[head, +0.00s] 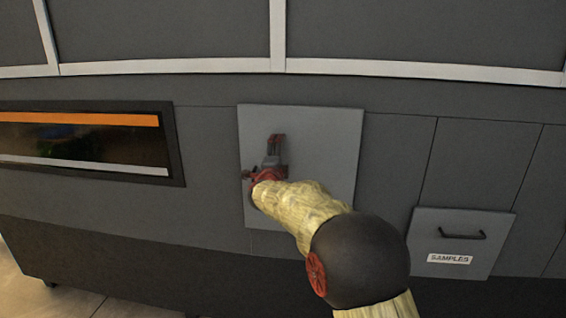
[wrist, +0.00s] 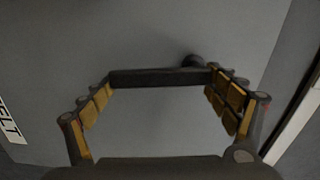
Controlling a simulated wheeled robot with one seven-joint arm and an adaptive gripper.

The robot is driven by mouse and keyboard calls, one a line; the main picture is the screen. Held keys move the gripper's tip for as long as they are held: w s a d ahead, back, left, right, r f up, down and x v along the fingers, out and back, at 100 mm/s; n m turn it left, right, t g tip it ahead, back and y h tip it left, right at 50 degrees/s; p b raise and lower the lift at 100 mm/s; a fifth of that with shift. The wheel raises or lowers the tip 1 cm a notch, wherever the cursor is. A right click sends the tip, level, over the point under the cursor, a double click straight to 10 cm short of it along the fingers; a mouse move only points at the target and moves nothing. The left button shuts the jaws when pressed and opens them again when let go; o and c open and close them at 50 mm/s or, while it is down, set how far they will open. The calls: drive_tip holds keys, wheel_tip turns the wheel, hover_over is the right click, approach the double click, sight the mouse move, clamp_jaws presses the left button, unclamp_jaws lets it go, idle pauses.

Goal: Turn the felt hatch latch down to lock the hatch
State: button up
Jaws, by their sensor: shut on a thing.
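The felt hatch (head: 341,150) is a grey square panel, lying flush in the dark machine front in the head view. My gripper (head: 274,150) is at the left-middle of this panel and hides the latch there. In the wrist view the latch (wrist: 155,77) is a dark bar lying across the picture, with a round pivot at its right end. My gripper's fingers (wrist: 160,88) are shut on the bar, one pad at each end of it. Part of a white label reading "ELT" (wrist: 10,122) shows at the left edge of the wrist view.
A window with an orange strip (head: 80,119) is left of the hatch. A "SAMPLES" drawer (head: 462,226) with a dark handle (head: 462,236) stands out at the lower right. A pale frame (head: 170,67) runs above. The panel surface around the latch is clear.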

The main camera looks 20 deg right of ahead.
drive_tip(key=shift+w+a+f+m+b, duration=0.1)
drive_tip(key=shift+w+a+m+b, duration=0.05)
drive_tip(key=shift+m+b, duration=0.3)
drive_tip(key=shift+m, duration=0.25)
drive_tip(key=o, duration=1.5)
drive_tip(key=shift+o, duration=0.2)
drive_tip(key=shift+a, duration=0.1)
drive_tip(key=v, duration=1.1)
drive_tip(key=shift+s+a, duration=0.25)
drive_tip(key=shift+s, duration=0.05)
drive_tip(key=shift+f, duration=0.1)
